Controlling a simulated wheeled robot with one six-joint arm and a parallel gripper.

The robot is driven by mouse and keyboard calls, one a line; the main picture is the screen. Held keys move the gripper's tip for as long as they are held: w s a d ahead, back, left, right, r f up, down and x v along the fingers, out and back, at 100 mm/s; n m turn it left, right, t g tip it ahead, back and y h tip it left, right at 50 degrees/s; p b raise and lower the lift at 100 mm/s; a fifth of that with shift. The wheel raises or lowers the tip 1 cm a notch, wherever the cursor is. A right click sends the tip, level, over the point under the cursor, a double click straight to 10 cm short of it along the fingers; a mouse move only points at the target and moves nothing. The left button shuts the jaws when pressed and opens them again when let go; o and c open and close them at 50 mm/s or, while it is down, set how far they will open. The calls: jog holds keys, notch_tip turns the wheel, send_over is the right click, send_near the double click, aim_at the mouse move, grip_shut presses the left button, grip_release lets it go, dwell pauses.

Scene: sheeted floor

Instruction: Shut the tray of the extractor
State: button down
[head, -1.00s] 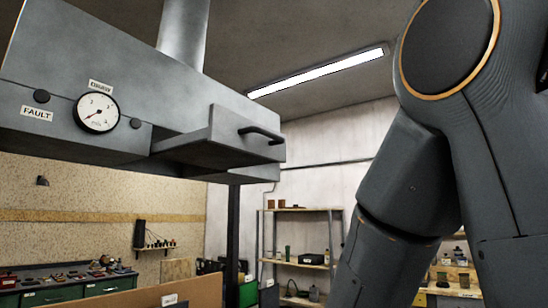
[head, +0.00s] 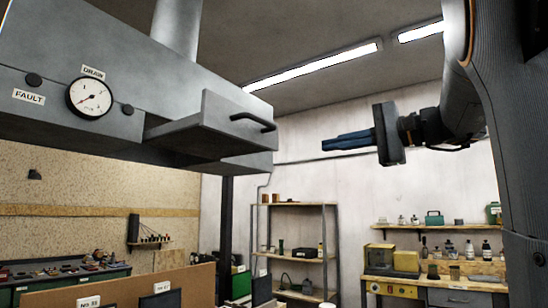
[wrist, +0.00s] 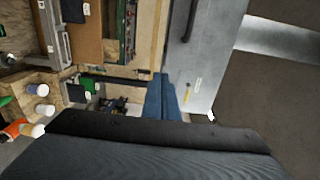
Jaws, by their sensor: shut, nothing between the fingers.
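The extractor (head: 50,55) is a grey metal hood on the left of the head view. Its tray (head: 215,110) sticks out of the hood's front, open. The tray's front panel carries a dark bar handle (head: 255,121). My gripper (head: 326,145) has blue fingers, shut and empty, pointing left. In the picture it sits right of the tray, with a visible gap to the handle. In the wrist view the blue fingers (wrist: 164,82) show low in the middle, with a grey metal panel (wrist: 207,60) beyond them to the right.
The hood bears a dial gauge (head: 89,97) and a FAULT label (head: 28,97). Open shelves (head: 295,230) and a workbench (head: 440,283) with bottles stand along the back wall, with a cluttered bench (head: 60,280) at lower left. The air between gripper and tray looks clear.

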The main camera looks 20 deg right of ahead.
jog(key=r, duration=0.1)
jog(key=p, duration=0.6)
send_near(274, 148)
jog(key=x, duration=0.6)
jog(key=shift+w+a, duration=0.1)
jog(key=shift+w, duration=0.05)
jog(key=shift+f, duration=0.1)
jog(key=shift+w, duration=0.1)
